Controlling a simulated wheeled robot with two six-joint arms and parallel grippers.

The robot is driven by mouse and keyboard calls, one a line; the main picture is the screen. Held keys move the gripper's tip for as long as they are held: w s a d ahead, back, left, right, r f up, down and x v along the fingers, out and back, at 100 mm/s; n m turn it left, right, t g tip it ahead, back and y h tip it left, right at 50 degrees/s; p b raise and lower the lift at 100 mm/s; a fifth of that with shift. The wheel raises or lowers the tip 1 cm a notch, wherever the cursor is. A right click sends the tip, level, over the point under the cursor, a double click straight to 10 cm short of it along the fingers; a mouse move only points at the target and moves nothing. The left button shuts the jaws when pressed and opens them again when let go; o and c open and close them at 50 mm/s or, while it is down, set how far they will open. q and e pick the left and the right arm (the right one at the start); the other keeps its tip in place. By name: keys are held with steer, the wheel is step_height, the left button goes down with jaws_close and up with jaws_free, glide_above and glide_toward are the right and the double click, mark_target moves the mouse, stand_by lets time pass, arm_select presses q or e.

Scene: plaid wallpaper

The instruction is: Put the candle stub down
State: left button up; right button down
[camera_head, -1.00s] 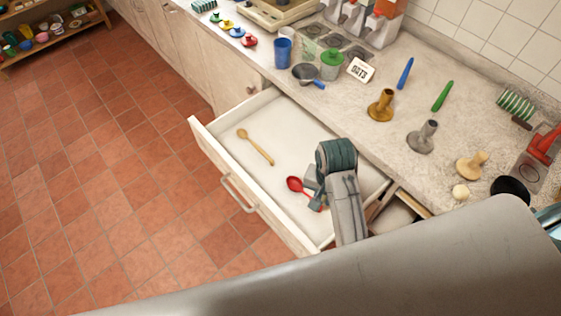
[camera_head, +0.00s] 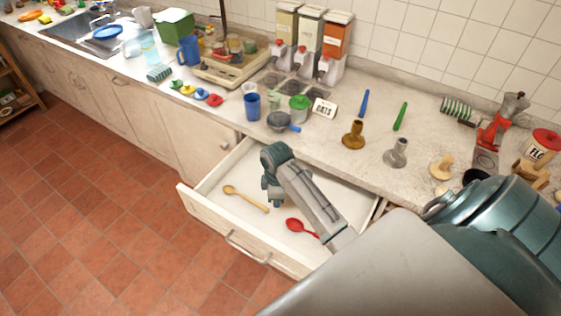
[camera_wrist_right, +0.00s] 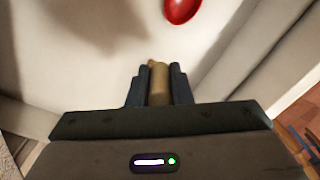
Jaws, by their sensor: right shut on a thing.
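My right gripper (camera_head: 276,200) is over the open drawer (camera_head: 225,228). In the right wrist view my right gripper (camera_wrist_right: 160,88) is shut on a short tan stub, the candle stub (camera_wrist_right: 159,84), which sits between its two dark fingers. The wrist and forearm hide the stub in the head view. I cannot tell whether the stub touches the drawer floor. My left gripper is not in view.
In the drawer lie a wooden spoon (camera_head: 247,199), left of the gripper, and a red spoon (camera_head: 296,226), right of it. Candlesticks in brass (camera_head: 353,136) and grey (camera_head: 397,153) stand on the counter (camera_head: 330,160). The drawer's back left floor is bare.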

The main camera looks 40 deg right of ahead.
glide_above(278, 217)
step_height(278, 217, down, 4)
steer(key=shift+s+f+p, duration=0.1)
steer(key=shift+f+p, duration=0.05)
steer(key=shift+p, duration=0.3)
step_height(278, 217, down, 4)
steer(key=shift+a+p, duration=0.1)
steer(key=shift+p, duration=0.35)
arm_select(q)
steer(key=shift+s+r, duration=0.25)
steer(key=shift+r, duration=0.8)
arm_select(e)
steer(key=shift+f, duration=0.3)
steer(key=shift+f, duration=0.15)
steer(key=c, duration=1.3)
jaws_free()
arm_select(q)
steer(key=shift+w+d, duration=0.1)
